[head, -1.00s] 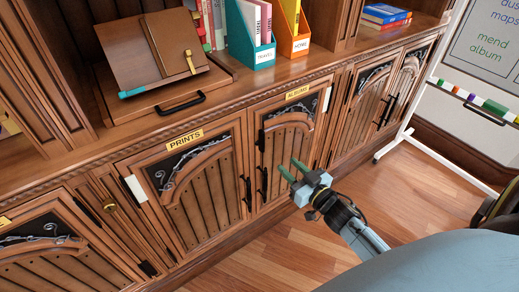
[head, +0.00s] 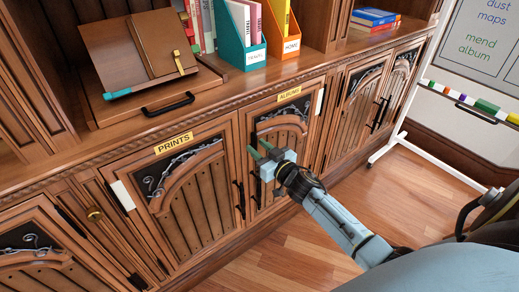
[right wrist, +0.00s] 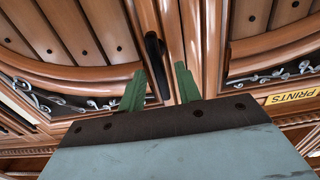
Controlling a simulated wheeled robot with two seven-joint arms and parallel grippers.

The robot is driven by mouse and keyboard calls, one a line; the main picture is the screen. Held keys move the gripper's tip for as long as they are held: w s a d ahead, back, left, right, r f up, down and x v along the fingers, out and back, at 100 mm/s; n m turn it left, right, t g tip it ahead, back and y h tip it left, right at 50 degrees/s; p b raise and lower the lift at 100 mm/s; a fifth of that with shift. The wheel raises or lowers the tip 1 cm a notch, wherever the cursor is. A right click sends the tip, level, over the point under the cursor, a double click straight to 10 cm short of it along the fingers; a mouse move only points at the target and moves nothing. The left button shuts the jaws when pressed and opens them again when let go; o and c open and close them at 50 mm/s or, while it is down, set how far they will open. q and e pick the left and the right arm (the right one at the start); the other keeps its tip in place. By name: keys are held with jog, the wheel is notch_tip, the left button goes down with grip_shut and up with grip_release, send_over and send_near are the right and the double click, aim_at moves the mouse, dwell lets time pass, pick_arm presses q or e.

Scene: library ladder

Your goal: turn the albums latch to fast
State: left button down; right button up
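The albums door (head: 285,137) carries a yellow ALBUMS label (head: 289,93) and has black upright fittings along its left edge. One, a black bar (head: 253,187), shows below my right gripper (head: 261,150); the gripper covers the upper one, where the latch seems to be. My right gripper is open and empty, its green fingers pointing at the door's left edge. In the right wrist view, a black upright fitting (right wrist: 155,60) stands just beyond the gap between the fingers (right wrist: 160,88). I cannot tell whether they touch it, nor which way the latch points. My left gripper is out of view.
The prints door (head: 195,195) is left of the albums door, with its own black handle (head: 240,199). The counter above holds a wooden stand (head: 135,50), a teal file box (head: 243,45) and an orange one (head: 284,40). A white-framed board stand (head: 395,140) is at right.

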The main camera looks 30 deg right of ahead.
grip_shut()
